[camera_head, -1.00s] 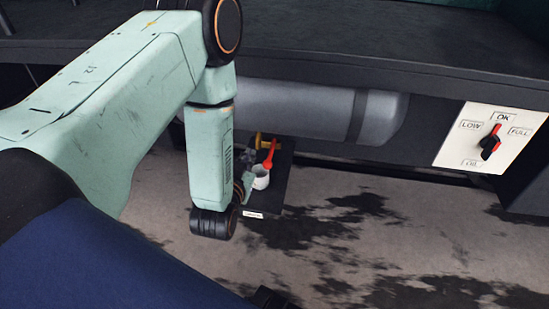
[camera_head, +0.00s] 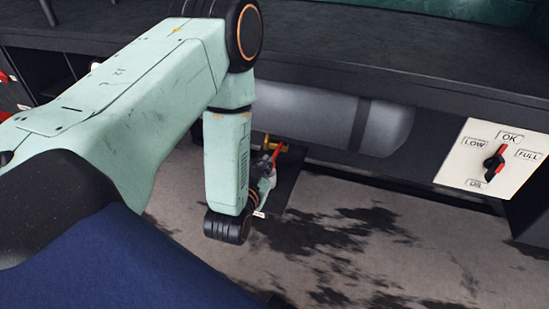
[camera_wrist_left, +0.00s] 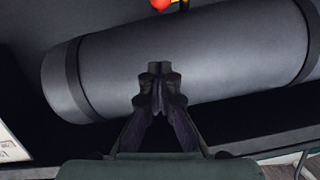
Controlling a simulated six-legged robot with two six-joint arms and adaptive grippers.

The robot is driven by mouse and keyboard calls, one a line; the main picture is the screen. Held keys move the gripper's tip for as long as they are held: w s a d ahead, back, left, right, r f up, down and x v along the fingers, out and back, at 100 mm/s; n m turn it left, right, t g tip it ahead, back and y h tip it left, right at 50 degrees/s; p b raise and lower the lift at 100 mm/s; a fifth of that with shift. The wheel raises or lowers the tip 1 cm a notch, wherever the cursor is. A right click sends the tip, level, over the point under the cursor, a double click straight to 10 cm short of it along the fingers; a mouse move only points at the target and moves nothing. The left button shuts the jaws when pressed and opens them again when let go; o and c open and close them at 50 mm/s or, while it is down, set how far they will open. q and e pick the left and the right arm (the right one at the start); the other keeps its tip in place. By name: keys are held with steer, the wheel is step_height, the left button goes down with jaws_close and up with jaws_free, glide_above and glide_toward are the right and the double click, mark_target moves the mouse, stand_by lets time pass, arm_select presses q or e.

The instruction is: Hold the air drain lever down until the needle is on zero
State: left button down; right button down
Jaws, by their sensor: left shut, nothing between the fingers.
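The red lever (camera_head: 275,157) sits on a brass fitting (camera_head: 268,144) below the grey tank (camera_head: 385,128). In the left wrist view a red tip (camera_wrist_left: 160,4) with a yellow part beside it shows at the top edge, beyond the tank. My left gripper (camera_head: 264,165) is beside the lever in the head view, partly hidden by my own forearm; I cannot tell whether it touches the lever. In the wrist view its fingers (camera_wrist_left: 160,92) are shut with nothing between them. No gauge with a zero is in clear view. My right gripper is not in view.
A white panel (camera_head: 462,150) marked LOW, OK, FULL and OIL, with a red and black pointer, stands at the right. A dark small shelf (camera_head: 285,195) lies under the lever. A dark ledge (camera_head: 400,82) runs above the tank. The stained floor is open at lower right.

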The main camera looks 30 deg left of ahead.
arm_select(q)
steer(key=shift+s+a, duration=0.1)
steer(key=shift+a, duration=0.05)
steer(key=b, duration=0.4)
glide_above(276, 153)
steer(key=s+d, duration=0.2)
steer(key=s, duration=0.2)
steer(key=shift+w+f, duration=0.25)
steer(key=shift+f, duration=1)
steer(key=shift+a+f+b, duration=0.25)
steer(key=shift+f+b, duration=0.45)
steer(key=shift+f, duration=0.45)
steer(key=shift+s+a+f+b, duration=0.15)
steer(key=shift+f+b, duration=0.25)
steer(key=shift+f, duration=0.35)
